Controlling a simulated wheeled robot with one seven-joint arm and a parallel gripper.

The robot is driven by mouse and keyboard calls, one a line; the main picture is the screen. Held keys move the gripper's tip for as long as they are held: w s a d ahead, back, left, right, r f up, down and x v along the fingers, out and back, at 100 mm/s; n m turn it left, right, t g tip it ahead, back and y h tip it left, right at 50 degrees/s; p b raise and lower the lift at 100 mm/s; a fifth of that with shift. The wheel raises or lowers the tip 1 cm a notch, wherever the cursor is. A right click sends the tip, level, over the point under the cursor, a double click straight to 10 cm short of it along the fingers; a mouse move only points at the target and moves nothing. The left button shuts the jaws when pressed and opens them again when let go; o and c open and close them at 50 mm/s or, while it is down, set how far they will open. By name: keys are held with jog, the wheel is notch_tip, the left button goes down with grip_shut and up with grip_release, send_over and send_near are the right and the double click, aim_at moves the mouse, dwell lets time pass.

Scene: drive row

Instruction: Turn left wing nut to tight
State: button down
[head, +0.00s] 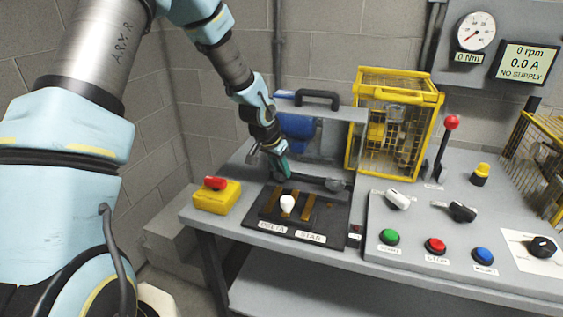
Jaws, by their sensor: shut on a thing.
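How far the nut is turned cannot be seen. A dark grey wing-shaped piece (334,185), which looks like the right wing nut, sits to the right, apart from my gripper. The black board (330,227) carries brass-coloured bars (305,205) and a white knob (287,202).
A red-and-yellow button box (216,196) stands at the left table edge. A black handle (317,98) and yellow cage (396,95) rise behind. The display (524,62) reads 0 rpm.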

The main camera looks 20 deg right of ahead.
jog(key=shift+m+g+p, duration=0.4)
jog(key=shift+m+p, duration=0.35)
jog(key=shift+m, duration=0.25)
jog(key=c, duration=0.6)
grip_release()
jog(key=shift+c, duration=0.2)
jog(key=b+v, duration=0.1)
jog(key=v, duration=0.9)
jog(key=shift+a+r+b, duration=0.2)
jog(key=shift+r+b, duration=0.1)
jog(key=shift+r, duration=0.05)
